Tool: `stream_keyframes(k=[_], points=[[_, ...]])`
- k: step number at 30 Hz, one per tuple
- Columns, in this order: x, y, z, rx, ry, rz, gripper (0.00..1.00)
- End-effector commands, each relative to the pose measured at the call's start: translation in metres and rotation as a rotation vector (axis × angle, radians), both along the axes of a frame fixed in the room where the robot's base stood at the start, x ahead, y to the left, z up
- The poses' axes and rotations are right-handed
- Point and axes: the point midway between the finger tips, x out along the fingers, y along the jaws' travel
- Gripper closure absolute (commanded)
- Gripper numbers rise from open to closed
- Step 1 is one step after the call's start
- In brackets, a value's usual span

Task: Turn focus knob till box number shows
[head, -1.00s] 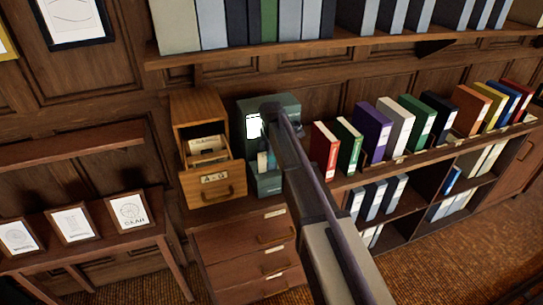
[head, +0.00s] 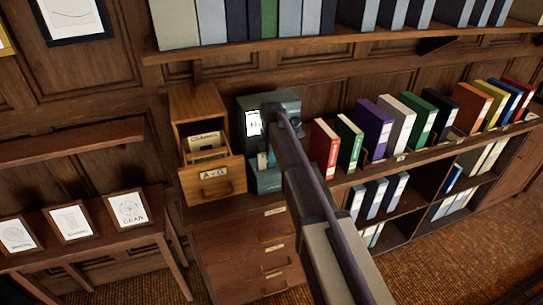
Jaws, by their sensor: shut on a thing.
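The green viewer (head: 250,102) stands on the cabinet, next to the wooden card box. Its lit white screen (head: 254,123) faces the front left and shows dark marks, too small for me to read a number. My gripper (head: 283,107) is at the right side of the viewer, at the end of my arm. It is shut on the focus knob there; the knob and fingertips are mostly hidden by my own arm and wrist.
The wooden card box (head: 199,105) has its A-G drawer (head: 215,186) pulled open, with cards inside. Coloured binders (head: 324,150) stand on the shelf to the right. Framed drawings (head: 129,209) stand on the left table. A shelf (head: 335,44) of books hangs above.

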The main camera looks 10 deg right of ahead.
Motion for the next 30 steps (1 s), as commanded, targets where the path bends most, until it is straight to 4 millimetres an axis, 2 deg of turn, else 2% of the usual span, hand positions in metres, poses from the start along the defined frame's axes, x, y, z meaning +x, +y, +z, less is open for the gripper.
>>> stream_keyframes(k=[1,2,10,19,23,30], points=[[0.000,0.000,-0.002,0.000,0.000,0.000,1.00],[0.000,0.000,-0.001,0.000,0.000,0.000,0.90],[0.000,0.000,-0.001,0.000,0.000,0.000,0.64],[0.000,0.000,0.004,0.000,0.000,0.000,0.63],[0.000,0.000,0.022,0.000,0.000,0.000,0.63],[0.000,0.000,0.082,0.000,0.000,0.000,0.63]])
